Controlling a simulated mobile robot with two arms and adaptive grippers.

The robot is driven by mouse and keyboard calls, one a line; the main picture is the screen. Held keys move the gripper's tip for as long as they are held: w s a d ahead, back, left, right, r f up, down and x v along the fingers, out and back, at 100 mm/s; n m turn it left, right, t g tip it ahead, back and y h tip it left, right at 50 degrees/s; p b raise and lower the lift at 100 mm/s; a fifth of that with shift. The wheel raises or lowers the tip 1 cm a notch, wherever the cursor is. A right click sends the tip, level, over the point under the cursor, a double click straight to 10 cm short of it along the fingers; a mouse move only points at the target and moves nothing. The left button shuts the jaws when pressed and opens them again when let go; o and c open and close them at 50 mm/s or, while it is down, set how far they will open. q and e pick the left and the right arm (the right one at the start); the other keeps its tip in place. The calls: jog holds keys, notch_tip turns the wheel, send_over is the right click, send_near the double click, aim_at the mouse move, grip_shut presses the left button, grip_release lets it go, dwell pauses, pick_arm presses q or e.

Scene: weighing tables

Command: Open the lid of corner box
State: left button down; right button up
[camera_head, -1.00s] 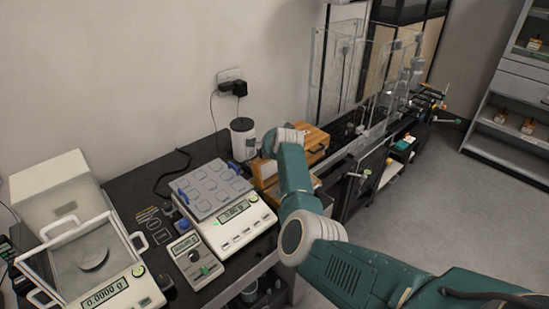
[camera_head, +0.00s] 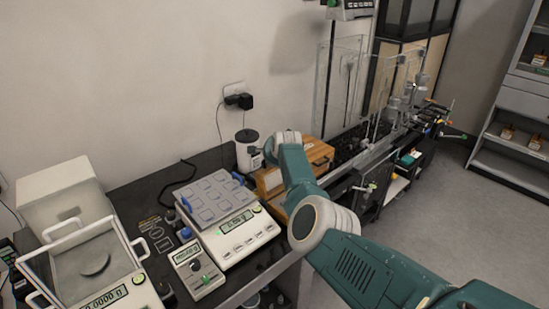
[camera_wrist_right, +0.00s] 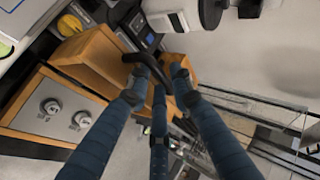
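The wooden corner box (camera_head: 319,157) stands at the far end of the dark table, beside a white cylinder, partly covered by my right arm. The wrist view shows its orange-brown wood (camera_wrist_right: 95,52) close up, with a dark curved handle-like part (camera_wrist_right: 142,62) in front of it. My right gripper (camera_wrist_right: 158,80) has its dark blue fingers parted, with the tips at this dark part. I cannot tell whether they touch it. My left gripper is in neither view.
A balance with a grey tray (camera_head: 211,196) and a small meter (camera_head: 196,275) stand left of the box. A glass-covered balance (camera_head: 92,262) is at the far left. Clear upright panels (camera_head: 341,85) stand behind. The floor at right is clear.

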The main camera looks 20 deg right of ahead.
jog(key=shift+w+r, duration=0.25)
jog(key=shift+r, duration=0.2)
jog(key=shift+w+r, duration=0.2)
jog(key=shift+r, duration=0.25)
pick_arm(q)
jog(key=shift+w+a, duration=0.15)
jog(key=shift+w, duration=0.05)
pick_arm(e)
jog(key=shift+s+r, duration=0.1)
jog(key=shift+s+a+r, duration=0.15)
jog(key=shift+s+r, duration=0.1)
jog(key=shift+s, duration=0.25)
jog(key=s+f+v, duration=0.1)
jog(key=v, duration=0.9)
jog(key=shift+a, duration=0.25)
